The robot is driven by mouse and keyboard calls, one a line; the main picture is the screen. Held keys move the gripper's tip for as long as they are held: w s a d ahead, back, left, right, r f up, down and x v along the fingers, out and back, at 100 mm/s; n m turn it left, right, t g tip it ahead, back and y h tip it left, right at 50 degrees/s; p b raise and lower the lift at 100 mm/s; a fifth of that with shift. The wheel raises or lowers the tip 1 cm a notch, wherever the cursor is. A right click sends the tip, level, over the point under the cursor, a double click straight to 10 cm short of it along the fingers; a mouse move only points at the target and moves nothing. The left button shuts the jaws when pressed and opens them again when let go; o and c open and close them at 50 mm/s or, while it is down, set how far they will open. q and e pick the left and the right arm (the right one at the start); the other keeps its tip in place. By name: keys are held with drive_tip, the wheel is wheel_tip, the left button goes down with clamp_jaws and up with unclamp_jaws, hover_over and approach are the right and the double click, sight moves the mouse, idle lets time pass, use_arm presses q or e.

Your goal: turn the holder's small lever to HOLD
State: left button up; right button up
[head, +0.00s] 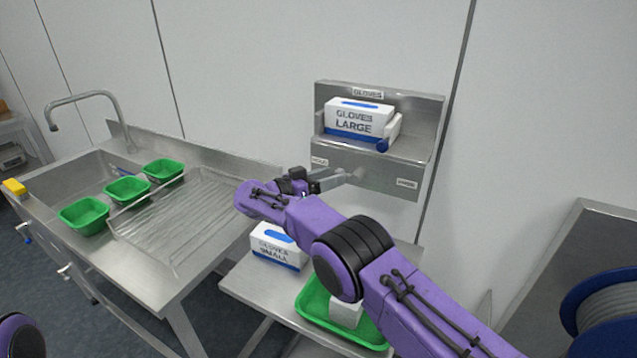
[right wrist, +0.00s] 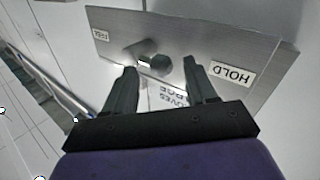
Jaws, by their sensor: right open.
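The metal glove holder (head: 425,143) is fixed to the wall, with a plate below its shelf. In the right wrist view the plate (right wrist: 200,35) shows upside down, with a HOLD label (right wrist: 232,74) at right and another short label (right wrist: 97,35) at left. The small lever (right wrist: 155,62) has a dark end and lies between these labels, at neither one. My right gripper (right wrist: 160,72) is open, with its fingertips on either side of the lever's end; I cannot tell whether they touch it. In the head view this gripper (head: 325,181) is partly hidden by my arm.
Below are a GLOVES SMALL box (head: 272,256) and a green tray (head: 312,302) on a side table. A sink with several green bowls (head: 127,188) stands left.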

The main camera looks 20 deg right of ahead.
drive_tip(key=s+a+b, duration=0.1)
drive_tip(key=a+b, duration=0.4)
drive_tip(key=a, duration=0.4)
drive_tip(key=shift+f+b, duration=0.15)
drive_tip(key=shift+b, duration=0.25)
drive_tip(key=shift+s+a, duration=0.1)
